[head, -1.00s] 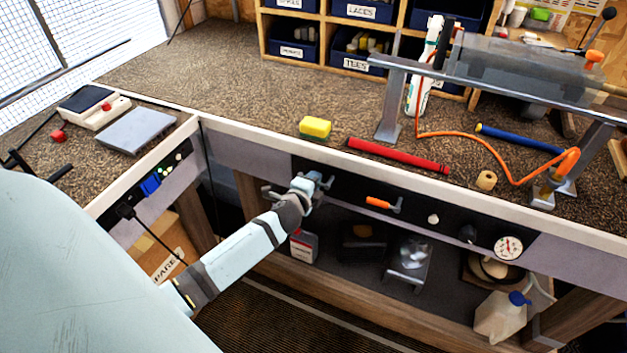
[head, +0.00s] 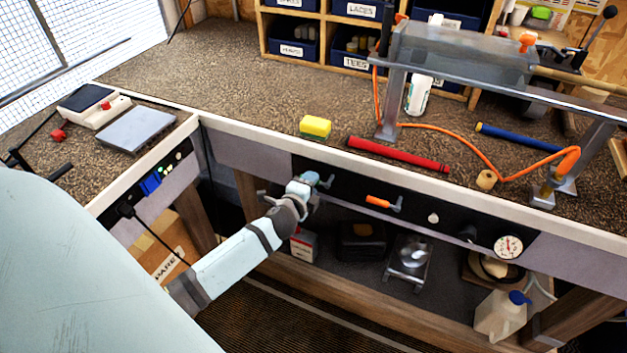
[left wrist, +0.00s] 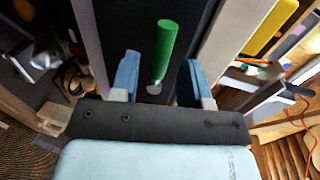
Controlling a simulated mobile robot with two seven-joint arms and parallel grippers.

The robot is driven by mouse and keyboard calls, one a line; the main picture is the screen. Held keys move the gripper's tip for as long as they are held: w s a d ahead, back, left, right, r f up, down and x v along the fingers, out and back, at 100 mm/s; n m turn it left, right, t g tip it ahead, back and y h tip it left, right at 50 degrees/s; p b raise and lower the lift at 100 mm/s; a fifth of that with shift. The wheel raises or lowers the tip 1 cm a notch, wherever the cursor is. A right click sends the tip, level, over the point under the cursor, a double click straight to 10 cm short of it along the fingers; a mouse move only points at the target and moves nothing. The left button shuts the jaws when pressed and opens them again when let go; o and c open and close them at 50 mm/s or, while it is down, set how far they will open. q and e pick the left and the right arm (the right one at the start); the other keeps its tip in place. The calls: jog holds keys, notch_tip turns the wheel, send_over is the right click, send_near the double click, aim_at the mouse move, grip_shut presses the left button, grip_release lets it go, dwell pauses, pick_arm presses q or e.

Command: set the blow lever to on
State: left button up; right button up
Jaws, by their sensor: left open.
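A green lever (left wrist: 166,45) stands out from the dark panel in the left wrist view. My left gripper (left wrist: 158,82) is open, with one blue finger on each side of the lever's base. I cannot tell whether a finger touches it. In the head view my left gripper (head: 322,182) is at the left part of the black front panel (head: 345,190) and hides the green lever. An orange lever (head: 378,201) lies nearly level on the same panel, to the right. No label shows which lever is blow. My right gripper is not in view.
A gauge (head: 508,246) and knobs are farther right on the panel. Above, the bench carries a yellow sponge (head: 315,126), a red grip (head: 398,154), a blue grip (head: 518,137) and an orange hose (head: 450,130). A shelf with several items is below.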

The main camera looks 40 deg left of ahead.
pick_arm(q)
jog(key=v, duration=1.1)
jog(key=shift+s, duration=0.15)
